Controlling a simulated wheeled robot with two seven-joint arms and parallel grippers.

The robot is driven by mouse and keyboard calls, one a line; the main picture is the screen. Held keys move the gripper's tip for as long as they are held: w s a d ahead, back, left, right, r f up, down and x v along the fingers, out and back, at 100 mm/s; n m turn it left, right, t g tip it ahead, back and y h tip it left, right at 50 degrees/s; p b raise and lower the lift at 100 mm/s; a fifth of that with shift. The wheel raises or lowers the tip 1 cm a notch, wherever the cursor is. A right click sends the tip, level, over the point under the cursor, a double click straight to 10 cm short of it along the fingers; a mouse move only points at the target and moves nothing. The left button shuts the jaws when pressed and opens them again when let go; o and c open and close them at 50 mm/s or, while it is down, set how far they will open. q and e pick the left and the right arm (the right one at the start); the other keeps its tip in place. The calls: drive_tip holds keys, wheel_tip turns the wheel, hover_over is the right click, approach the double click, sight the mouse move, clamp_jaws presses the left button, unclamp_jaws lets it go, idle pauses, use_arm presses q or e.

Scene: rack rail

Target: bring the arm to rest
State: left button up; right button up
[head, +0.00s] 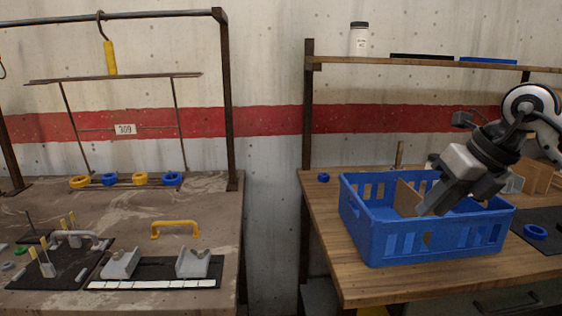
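My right arm comes in from the right edge, and its grey gripper (450,199) points down and left over the blue crate (430,251) on the wooden table. The fingertips are near the crate's opening, and I cannot tell whether they are inside it or above it. I cannot make out a gap between the fingers or anything held. The gripper hides part of the crate's inside and far wall. My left gripper is not in view.
A shelf with a white jar (359,39) runs above the wooden table (345,285). A blue ring (535,232) lies right of the crate. The left bench (215,213) holds a yellow handle (175,228), grey brackets and several rings under a metal frame. A gap separates the tables.

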drive_tip(key=s+a+f+m+y, duration=0.25)
drive_tip(key=a+y, duration=0.25)
drive_tip(key=a, duration=0.3)
drive_tip(key=s+a+f+m+y+p, duration=0.1)
drive_tip(key=s+a+y, duration=0.2)
drive_tip(key=a+y, duration=0.35)
drive_tip(key=s+a+f+m+y, duration=0.1)
drive_tip(key=s+a+m+y, duration=0.15)
drive_tip(key=a+y, duration=0.45)
drive_tip(key=d+f+m+t+h, duration=0.3)
drive_tip(key=f+m+t+h, duration=0.4)
drive_tip(key=m, duration=0.5)
drive_tip(key=d+f+m+t+h, duration=0.3)
drive_tip(key=f+m+t+h, duration=0.4)
drive_tip(key=m, duration=0.5)
drive_tip(key=s+d+f+m+g+h, duration=0.1)
drive_tip(key=s+f+m+g+h, duration=0.1)
drive_tip(key=s+f, duration=0.4)
drive_tip(key=s+d+f+m+g+h+p, duration=0.1)
drive_tip(key=s+d+f+m+g+h, duration=0.1)
drive_tip(key=s+f+m+g, duration=0.3)
wheel_tip(320, 180, down, 3)
drive_tip(key=shift+s+h, duration=0.45)
drive_tip(key=shift+s, duration=0.7)
